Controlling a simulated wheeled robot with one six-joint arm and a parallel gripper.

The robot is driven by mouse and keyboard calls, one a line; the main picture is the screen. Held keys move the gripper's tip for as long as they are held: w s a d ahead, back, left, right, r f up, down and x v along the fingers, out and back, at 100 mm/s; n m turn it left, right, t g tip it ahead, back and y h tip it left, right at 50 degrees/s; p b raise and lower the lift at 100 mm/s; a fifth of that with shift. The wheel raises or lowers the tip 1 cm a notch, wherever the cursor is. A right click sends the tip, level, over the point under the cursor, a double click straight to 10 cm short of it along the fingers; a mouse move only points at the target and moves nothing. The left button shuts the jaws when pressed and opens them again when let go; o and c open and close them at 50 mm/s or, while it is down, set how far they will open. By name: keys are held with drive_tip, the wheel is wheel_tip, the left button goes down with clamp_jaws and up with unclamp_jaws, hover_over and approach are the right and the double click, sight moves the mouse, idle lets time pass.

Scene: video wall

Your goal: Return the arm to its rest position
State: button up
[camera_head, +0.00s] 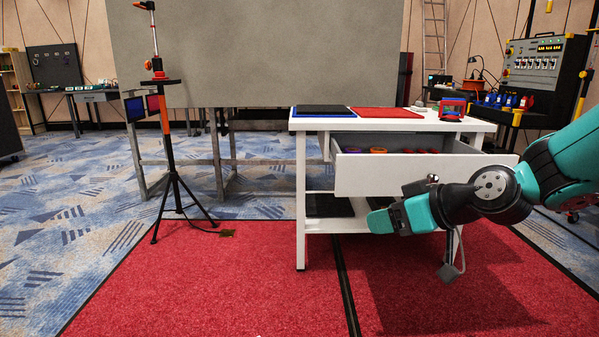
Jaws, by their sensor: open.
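My arm reaches in from the right edge, with teal links and black joints. My gripper (385,219) is at its left end, in front of the white table (300,200) and below the front of the open drawer (405,175). The gripper is open, and I see nothing held in it. Its fingers are seen end-on and partly merge with the dark shelf behind. The arm hides the table's right front leg in part and some of the lower shelf.
The pulled-out drawer holds orange, purple and red items. A blue-black tray (323,111), a red mat (388,113) and a red device (452,108) are on the tabletop. A tripod stand (168,150) is at left. Red carpet (220,285) in front is clear.

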drive_tip(key=s+a+g+h, duration=0.1)
drive_tip(key=s+g+h, duration=0.5)
drive_tip(key=s, duration=2.1)
wheel_tip(320, 180, up, 38)
drive_tip(key=g+y+p, duration=0.1)
drive_tip(key=g+p, duration=0.1)
drive_tip(key=p, duration=3.6)
drive_tip(key=shift+w+a+y, duration=0.2)
drive_tip(key=shift+w+y, duration=0.15)
drive_tip(key=shift+y, duration=0.05)
